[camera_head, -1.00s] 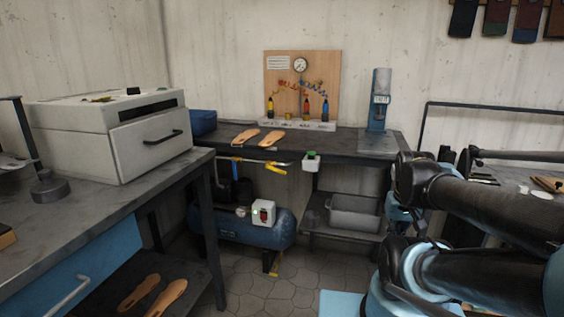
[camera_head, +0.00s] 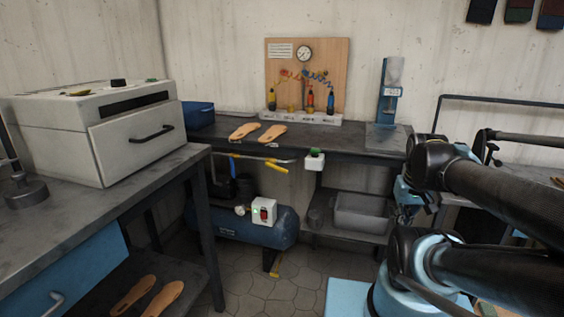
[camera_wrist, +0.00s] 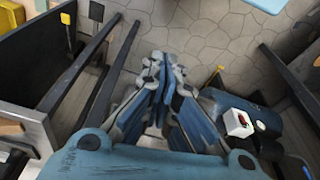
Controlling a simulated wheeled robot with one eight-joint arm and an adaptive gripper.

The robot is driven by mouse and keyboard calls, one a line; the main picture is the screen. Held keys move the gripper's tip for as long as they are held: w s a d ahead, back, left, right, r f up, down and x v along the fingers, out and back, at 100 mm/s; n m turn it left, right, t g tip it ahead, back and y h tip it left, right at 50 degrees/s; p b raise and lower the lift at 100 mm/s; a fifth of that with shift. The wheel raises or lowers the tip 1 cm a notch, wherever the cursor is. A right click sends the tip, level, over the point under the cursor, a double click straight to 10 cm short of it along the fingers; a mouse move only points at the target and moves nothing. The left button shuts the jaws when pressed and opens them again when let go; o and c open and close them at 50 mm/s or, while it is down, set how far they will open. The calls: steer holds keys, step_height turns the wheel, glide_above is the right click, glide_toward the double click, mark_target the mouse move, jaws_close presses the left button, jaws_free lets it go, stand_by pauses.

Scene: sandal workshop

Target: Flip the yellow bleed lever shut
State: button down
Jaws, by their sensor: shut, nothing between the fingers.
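In the head view, a yellow lever (camera_head: 277,167) hangs below the pipe along the front edge of the back bench, slanting down to the right. A second small yellow piece (camera_head: 275,269) shows low beneath the blue compressor (camera_head: 236,226); it also appears near the floor in the wrist view (camera_wrist: 220,69). I cannot tell for certain which is the bleed lever. My gripper (camera_wrist: 158,62) points down over the floor in the wrist view, shut and empty, apart from the compressor. In the head view my arm is at the right, well clear of both yellow pieces.
The compressor carries a white switch box (camera_head: 264,211) with a red switch. A grey bin (camera_head: 360,215) sits on the low shelf to its right. The left workbench (camera_head: 150,185) and its legs border the open tiled floor (camera_head: 243,285). A green-topped white box (camera_head: 314,160) is at the bench edge.

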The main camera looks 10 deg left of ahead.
steer(key=w+a+r+n+y, duration=0.1)
steer(key=w+a+r+n, duration=0.3)
steer(key=w+a+r, duration=0.3)
step_height(320, 180, up, 12)
steer(key=f+n+g+y, duration=0.1)
steer(key=n+g+y, duration=0.1)
steer(key=n, duration=1)
glide_above(277, 167)
steer(key=d, duration=0.6)
steer(key=x, duration=1.3)
steer(key=shift+w+a+f, duration=0.1)
steer(key=shift+a, duration=0.3)
steer(key=shift+f, duration=0.1)
